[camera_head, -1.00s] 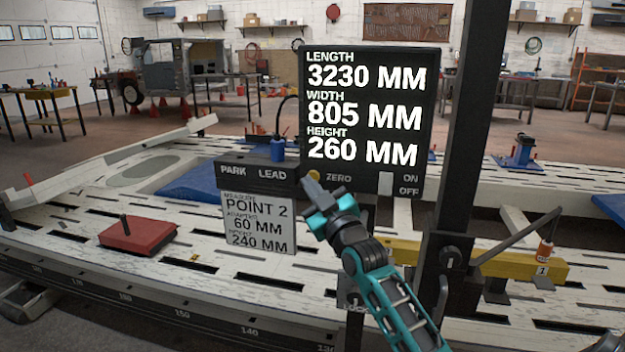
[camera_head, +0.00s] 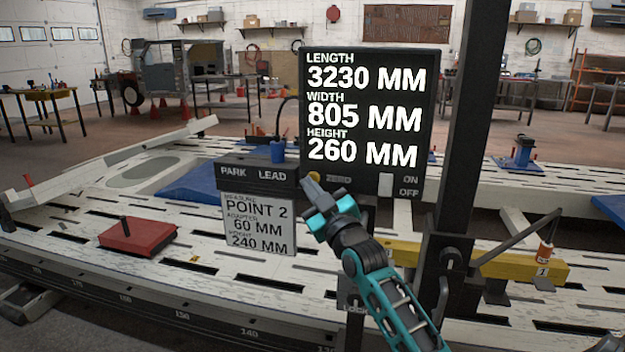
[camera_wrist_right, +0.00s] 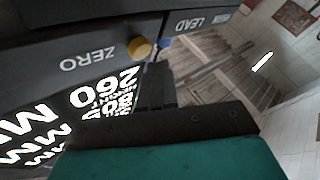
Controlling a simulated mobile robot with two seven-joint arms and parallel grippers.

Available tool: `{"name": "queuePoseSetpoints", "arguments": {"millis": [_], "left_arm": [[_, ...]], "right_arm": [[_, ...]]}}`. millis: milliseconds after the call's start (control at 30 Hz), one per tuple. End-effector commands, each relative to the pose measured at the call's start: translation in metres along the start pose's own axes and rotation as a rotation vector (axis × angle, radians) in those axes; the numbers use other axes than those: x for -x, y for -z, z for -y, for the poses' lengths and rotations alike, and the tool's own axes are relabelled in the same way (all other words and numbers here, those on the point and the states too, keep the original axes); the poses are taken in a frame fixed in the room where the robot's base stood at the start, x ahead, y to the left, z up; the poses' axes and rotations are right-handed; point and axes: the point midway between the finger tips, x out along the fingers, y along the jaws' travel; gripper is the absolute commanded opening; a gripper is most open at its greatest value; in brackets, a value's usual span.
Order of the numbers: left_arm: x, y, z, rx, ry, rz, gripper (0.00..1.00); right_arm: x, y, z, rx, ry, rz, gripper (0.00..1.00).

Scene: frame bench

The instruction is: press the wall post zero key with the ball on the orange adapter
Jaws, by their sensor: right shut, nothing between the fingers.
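The zero key is a round yellow button (camera_head: 313,178) beside the ZERO label on the dark wall post panel, under the lit display (camera_head: 368,108). It also shows in the right wrist view (camera_wrist_right: 138,48). My right gripper (camera_head: 314,194) is shut and empty, its tip just below the key; I cannot tell whether they touch. The orange adapter (camera_head: 545,254) hangs at the end of the dark measuring arm (camera_head: 515,236) at the right, by a tag marked 1. Its ball is too small to make out. My left gripper is out of view.
The display reads length 3230, width 805, height 260 MM. A white card (camera_head: 258,222) names point 2, adapter 60 and height 240 MM. A dark upright post (camera_head: 468,110) stands right of my right arm.

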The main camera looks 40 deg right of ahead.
Motion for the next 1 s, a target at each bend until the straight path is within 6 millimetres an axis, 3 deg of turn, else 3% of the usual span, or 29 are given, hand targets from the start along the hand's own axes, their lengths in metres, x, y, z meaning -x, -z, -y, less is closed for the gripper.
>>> {"name": "queuePoseSetpoints", "arguments": {"millis": [1000], "left_arm": [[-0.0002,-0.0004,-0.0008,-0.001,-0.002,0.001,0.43]], "right_arm": [[-0.0052,-0.0035,-0.0038,0.002,0.0,0.0,0.0]]}}
